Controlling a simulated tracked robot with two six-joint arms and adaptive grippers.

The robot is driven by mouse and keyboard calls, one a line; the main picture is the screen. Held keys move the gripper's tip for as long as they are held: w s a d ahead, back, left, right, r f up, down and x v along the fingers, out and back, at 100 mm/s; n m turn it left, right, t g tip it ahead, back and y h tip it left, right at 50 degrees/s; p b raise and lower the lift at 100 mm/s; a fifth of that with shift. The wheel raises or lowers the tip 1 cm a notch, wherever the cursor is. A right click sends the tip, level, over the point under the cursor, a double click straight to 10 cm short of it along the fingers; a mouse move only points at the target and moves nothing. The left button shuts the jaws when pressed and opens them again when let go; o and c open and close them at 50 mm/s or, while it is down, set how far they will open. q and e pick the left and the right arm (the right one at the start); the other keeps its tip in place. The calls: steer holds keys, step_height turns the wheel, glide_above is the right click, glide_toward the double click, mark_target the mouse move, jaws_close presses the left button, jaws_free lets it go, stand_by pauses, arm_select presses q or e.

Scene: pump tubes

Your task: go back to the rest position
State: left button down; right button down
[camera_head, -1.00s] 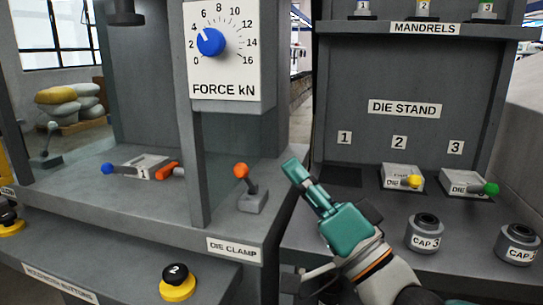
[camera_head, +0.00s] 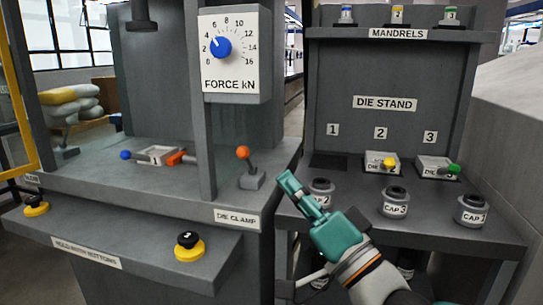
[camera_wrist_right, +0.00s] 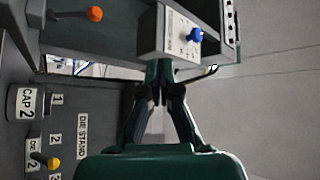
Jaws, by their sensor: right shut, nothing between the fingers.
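My right gripper (camera_head: 296,190) is teal and shut, with nothing between its fingers. In the head view it is raised in front of the gap between the press bench and the die stand, apart from both as far as I can tell. In the right wrist view its two dark fingers (camera_wrist_right: 158,75) come together at the tips. My left gripper is not in view.
The die clamp lever (camera_head: 244,158) has an orange knob. Die 1 (camera_head: 157,155) sits in the press. Two-hand buttons (camera_head: 189,247) line the bench.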

steer(key=w+d+f+g+h, duration=0.1)
steer(key=w+f+g+h, duration=0.15)
steer(key=f, duration=0.95)
steer(key=w+d+f+g+h, duration=0.1)
steer(key=d+f+g+h, duration=0.15)
steer(key=f, duration=0.95)
steer(key=w+d+f+g+h, duration=0.1)
steer(key=w+f+h, duration=0.15)
steer(key=f, duration=0.95)
steer(key=s+d+f+g+h, duration=0.1)
steer(key=s+d+f+g, duration=0.15)
steer(key=s+f, duration=0.4)
steer(key=s+d+f+g+h, duration=0.1)
steer(key=s+f+g, duration=0.2)
steer(key=f, duration=0.7)
steer(key=s+d+f+n+g+b, duration=0.1)
steer(key=s+f+g, duration=0.5)
steer(key=s+f, duration=0.95)
step_height(320, 180, down, 5)
steer(key=b, duration=0.7)
step_height(320, 180, up, 38)
steer(key=p, duration=3.8)
steer(key=shift+s+h, duration=0.35)
steer(key=shift+s, duration=0.05)
